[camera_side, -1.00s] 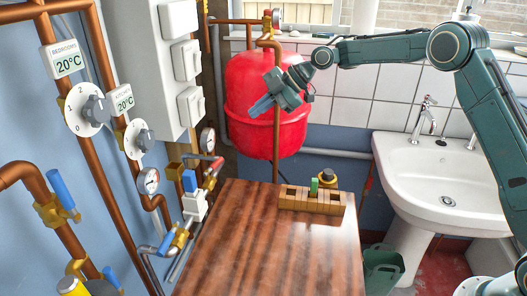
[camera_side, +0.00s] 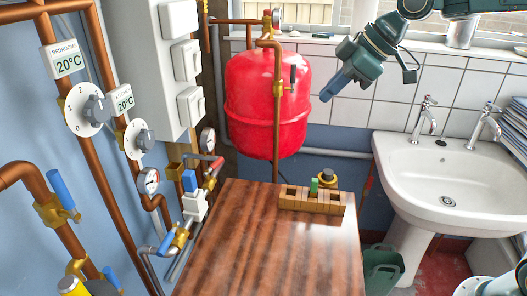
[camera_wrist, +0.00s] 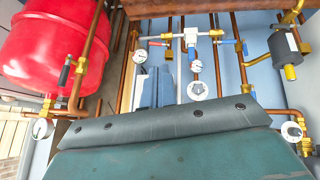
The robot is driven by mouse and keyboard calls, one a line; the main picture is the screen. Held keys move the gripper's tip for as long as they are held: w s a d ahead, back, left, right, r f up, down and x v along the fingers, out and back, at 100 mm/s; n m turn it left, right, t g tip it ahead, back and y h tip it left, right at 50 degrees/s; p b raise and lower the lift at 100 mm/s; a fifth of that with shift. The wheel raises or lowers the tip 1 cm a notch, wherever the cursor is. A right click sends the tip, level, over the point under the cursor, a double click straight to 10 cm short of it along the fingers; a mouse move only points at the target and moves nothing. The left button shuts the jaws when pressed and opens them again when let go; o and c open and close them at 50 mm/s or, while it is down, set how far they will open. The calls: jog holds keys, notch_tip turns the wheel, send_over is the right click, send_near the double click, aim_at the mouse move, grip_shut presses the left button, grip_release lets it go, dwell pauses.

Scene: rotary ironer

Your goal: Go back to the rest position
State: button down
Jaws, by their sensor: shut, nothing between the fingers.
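My gripper (camera_side: 328,94) is at the upper right of the side view, in the air in front of the white tiles. It is to the right of the red tank and above the table's far end. Its blue-grey fingers point down and left. They are shut and hold nothing. In the wrist view the shut fingers (camera_wrist: 156,88) show above the dark wrist housing, with pipes and gauges beyond.
The red tank (camera_side: 262,105) hangs at the back. A wooden block (camera_side: 330,208) with a green piece sits on the brown table (camera_side: 270,255). The white sink (camera_side: 455,180) is on the right. Pipes, dials and valves line the left wall. The table's front is clear.

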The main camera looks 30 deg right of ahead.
jog(key=s+d+f+m+h, duration=0.2)
jog(key=s+m, duration=0.3)
jog(key=s, duration=0.7)
jog(key=s+d+f+m+h, duration=0.1)
jog(key=s+d+f+m, duration=0.3)
jog(key=s, duration=0.9)
jog(key=shift+d+m+g+h, duration=0.15)
jog(key=shift+m+g+h, duration=0.15)
jog(key=shift+m+h, duration=0.1)
jog(key=w+a+m+t+y, duration=0.1)
jog(key=w+a+m, duration=0.2)
jog(key=w, duration=0.8)
jog(key=w+a+m+t+y, duration=0.1)
jog(key=w+a+m+y, duration=0.15)
jog(key=w, duration=0.85)
jog(key=w+a+f+m+t+y, duration=0.1)
jog(key=w+a+f+m, duration=0.2)
jog(key=w+f, duration=0.3)
jog(key=w+a+f+m+t+y, duration=0.1)
jog(key=w+a+f+m, duration=0.2)
jog(key=w+f, duration=0.3)
jog(key=w+a, duration=0.1)
jog(key=w, duration=0.3)
jog(key=shift+w+a, duration=0.3)
jog(key=shift+a, duration=0.1)
jog(key=shift+f, duration=0.1)
